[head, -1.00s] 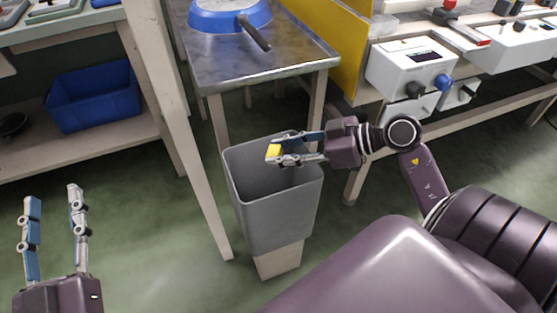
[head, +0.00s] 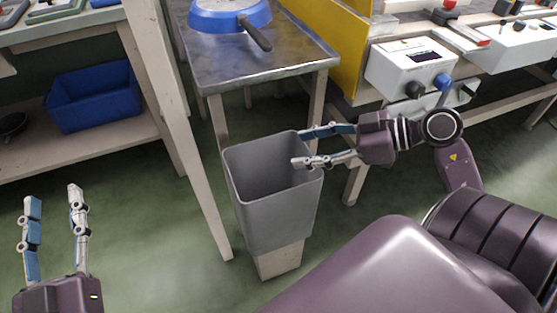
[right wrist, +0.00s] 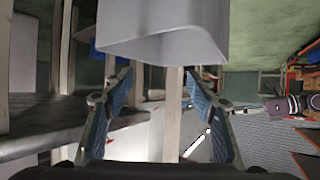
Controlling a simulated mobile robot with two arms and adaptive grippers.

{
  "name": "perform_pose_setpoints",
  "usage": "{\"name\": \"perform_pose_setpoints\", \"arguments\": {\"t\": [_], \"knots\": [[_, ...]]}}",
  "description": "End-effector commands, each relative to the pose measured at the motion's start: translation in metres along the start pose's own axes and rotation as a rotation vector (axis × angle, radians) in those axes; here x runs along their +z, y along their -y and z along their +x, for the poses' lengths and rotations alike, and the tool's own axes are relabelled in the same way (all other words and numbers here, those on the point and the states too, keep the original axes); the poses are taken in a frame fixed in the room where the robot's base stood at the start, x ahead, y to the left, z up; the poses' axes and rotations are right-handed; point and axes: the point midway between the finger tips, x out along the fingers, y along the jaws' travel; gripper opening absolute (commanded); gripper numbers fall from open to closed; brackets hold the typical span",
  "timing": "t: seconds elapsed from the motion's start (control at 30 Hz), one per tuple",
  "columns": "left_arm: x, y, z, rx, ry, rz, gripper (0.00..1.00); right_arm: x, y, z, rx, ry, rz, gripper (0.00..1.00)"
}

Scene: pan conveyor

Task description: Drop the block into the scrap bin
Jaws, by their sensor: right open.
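The grey scrap bin (head: 275,210) stands upright on a pale block-like stand in the middle of the head view. Its opening faces up and the visible inside walls are bare; its floor is hidden. The yellow block does not show in any view now. My right gripper (head: 298,148) is open and empty at the bin's right rim, with its fingers pointing left over the edge. In the right wrist view, the open fingers (right wrist: 158,75) have nothing between them and the bin (right wrist: 165,35) is ahead. My left gripper (head: 50,192) is open and empty at the lower left, well away from the bin.
A metal table (head: 260,65) with a blue-and-white pan (head: 230,15) stands behind the bin. A yellow panel (head: 338,45) and a white control box (head: 408,65) are at the right. A blue crate (head: 95,97) sits on the left shelf. The floor at front left is clear.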

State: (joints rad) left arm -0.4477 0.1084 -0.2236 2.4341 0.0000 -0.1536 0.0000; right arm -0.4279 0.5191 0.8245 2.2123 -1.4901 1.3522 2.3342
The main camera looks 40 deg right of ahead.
Motion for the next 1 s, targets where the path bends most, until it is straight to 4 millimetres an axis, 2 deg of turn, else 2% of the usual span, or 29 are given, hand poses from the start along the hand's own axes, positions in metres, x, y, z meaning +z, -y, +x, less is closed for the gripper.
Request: {"name": "perform_pose_setpoints", "arguments": {"t": [0.2,0.37,1.0], "knots": [[0.000,0.000,0.000,0.000,0.000,0.000,0.40,0.001,-0.001,-0.037,0.001,0.002,0.001,0.52],[0.000,0.000,0.000,0.000,0.000,0.000,0.40,0.001,0.000,-0.051,0.000,0.002,0.001,0.52],[0.000,0.000,0.000,0.000,0.000,0.000,0.40,0.000,0.000,-0.055,-0.001,0.000,0.000,0.52]]}}
